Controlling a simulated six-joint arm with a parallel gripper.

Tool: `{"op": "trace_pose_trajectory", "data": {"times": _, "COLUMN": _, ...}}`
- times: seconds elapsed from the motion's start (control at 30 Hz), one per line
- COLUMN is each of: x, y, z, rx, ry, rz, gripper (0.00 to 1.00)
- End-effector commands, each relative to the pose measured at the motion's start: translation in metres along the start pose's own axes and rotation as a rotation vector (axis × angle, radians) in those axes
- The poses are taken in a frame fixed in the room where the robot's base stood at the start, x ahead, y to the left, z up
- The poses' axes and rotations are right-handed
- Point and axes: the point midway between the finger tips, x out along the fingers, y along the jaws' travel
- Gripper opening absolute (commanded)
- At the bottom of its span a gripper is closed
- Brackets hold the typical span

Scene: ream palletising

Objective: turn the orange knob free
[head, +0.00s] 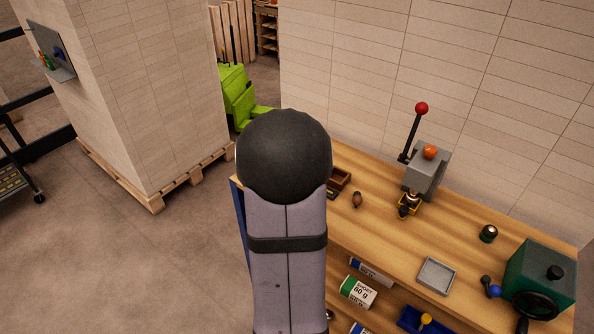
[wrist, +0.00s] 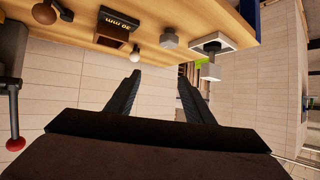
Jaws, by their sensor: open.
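The orange knob (head: 430,152) sits on top of a grey block-shaped device (head: 427,174) on the wooden bench. A lever with a red ball (head: 421,108) rises from the device's left side. In the wrist view, the red ball (wrist: 15,144) shows at the left edge, and I cannot make out the orange knob there. My gripper (wrist: 158,85) has its two dark fingers spread apart with nothing between them. It faces the tiled wall, away from the knob. In the head view, my arm hides the gripper.
The wooden bench (head: 385,235) carries a grey tray (head: 436,275), a small dark green-topped item (head: 488,233) and a green machine with a handwheel (head: 540,282). Paper reams (head: 358,291) lie on the shelf below. A tall wrapped stack (head: 130,100) stands on a pallet at left.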

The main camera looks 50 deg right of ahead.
Motion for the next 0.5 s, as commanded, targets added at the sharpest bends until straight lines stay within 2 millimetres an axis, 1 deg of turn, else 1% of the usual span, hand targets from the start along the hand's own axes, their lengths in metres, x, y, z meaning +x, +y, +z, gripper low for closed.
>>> {"op": "trace_pose_trajectory", "data": {"times": 0.23, "x": 0.0, "y": 0.001, "z": 0.0, "rx": 0.001, "ry": 0.001, "rz": 0.001, "gripper": 0.48}}
{"op": "trace_pose_trajectory", "data": {"times": 0.33, "x": 0.004, "y": 0.009, "z": -0.005, "rx": 0.012, "ry": 0.022, "rz": 0.023, "gripper": 0.48}}
{"op": "trace_pose_trajectory", "data": {"times": 0.37, "x": 0.006, "y": 0.015, "z": -0.008, "rx": 0.019, "ry": 0.037, "rz": 0.039, "gripper": 0.48}}
{"op": "trace_pose_trajectory", "data": {"times": 0.43, "x": 0.013, "y": 0.036, "z": -0.02, "rx": 0.044, "ry": 0.088, "rz": 0.096, "gripper": 0.48}}
{"op": "trace_pose_trajectory", "data": {"times": 0.47, "x": 0.016, "y": 0.05, "z": -0.026, "rx": 0.058, "ry": 0.117, "rz": 0.132, "gripper": 0.48}}
{"op": "trace_pose_trajectory", "data": {"times": 0.5, "x": 0.02, "y": 0.071, "z": -0.036, "rx": 0.076, "ry": 0.161, "rz": 0.189, "gripper": 0.48}}
